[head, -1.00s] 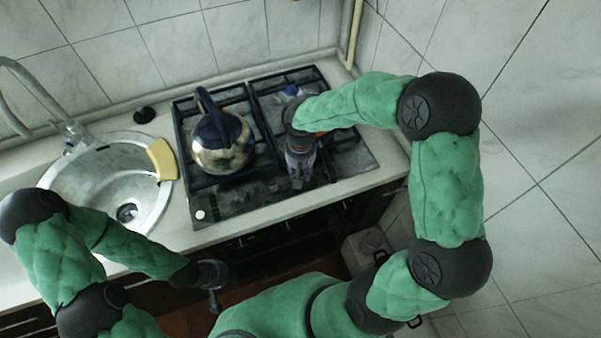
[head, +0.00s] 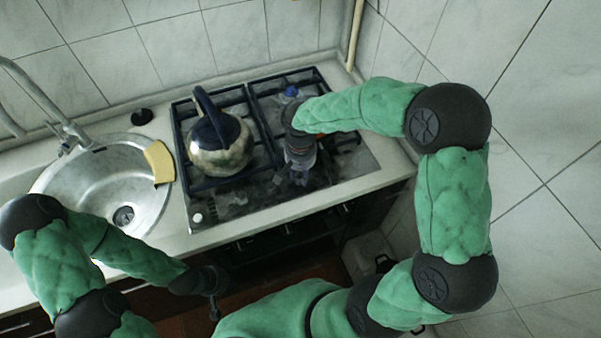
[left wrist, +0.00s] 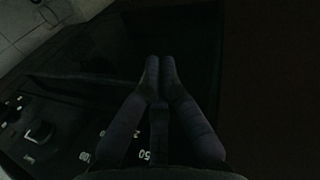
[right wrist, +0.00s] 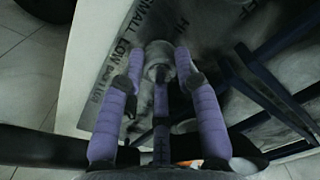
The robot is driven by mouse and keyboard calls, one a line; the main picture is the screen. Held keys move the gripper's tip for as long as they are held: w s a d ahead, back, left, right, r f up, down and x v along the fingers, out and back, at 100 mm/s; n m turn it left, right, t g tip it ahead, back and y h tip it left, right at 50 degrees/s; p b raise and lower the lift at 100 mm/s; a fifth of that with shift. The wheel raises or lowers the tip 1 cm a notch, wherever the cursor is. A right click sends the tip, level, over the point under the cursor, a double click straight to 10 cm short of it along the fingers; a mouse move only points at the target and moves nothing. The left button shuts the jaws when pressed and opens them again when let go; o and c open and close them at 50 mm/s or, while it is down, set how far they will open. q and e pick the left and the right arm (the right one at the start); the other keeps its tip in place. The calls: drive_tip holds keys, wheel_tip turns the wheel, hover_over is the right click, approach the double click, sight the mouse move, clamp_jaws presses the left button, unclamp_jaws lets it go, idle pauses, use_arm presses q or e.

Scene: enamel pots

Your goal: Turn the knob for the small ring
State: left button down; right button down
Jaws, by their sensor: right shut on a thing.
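The knob for the small ring (right wrist: 158,62) is a pale, worn round knob on the hob top, beside printed lettering that includes "SMALL" and "LOW". My right gripper (right wrist: 158,70) points down at it with its fingers on both sides, shut on the knob. In the head view my right gripper (head: 298,178) is over the front part of the hob (head: 345,178), and it hides the knob there. My left gripper (head: 214,308) hangs low in front of the counter; in the left wrist view its fingertips (left wrist: 160,66) are together and hold nothing visible.
A shiny kettle (head: 222,158) stands on the left grates, left of my right gripper. A sink (head: 60,190) with a yellow cloth or sponge (head: 158,162) on its rim lies further left. A tiled wall (head: 545,130) is close on the right.

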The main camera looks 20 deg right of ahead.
drive_tip(key=c, duration=0.9)
unclamp_jaws()
wheel_tip(320, 180, up, 12)
idle(0.4)
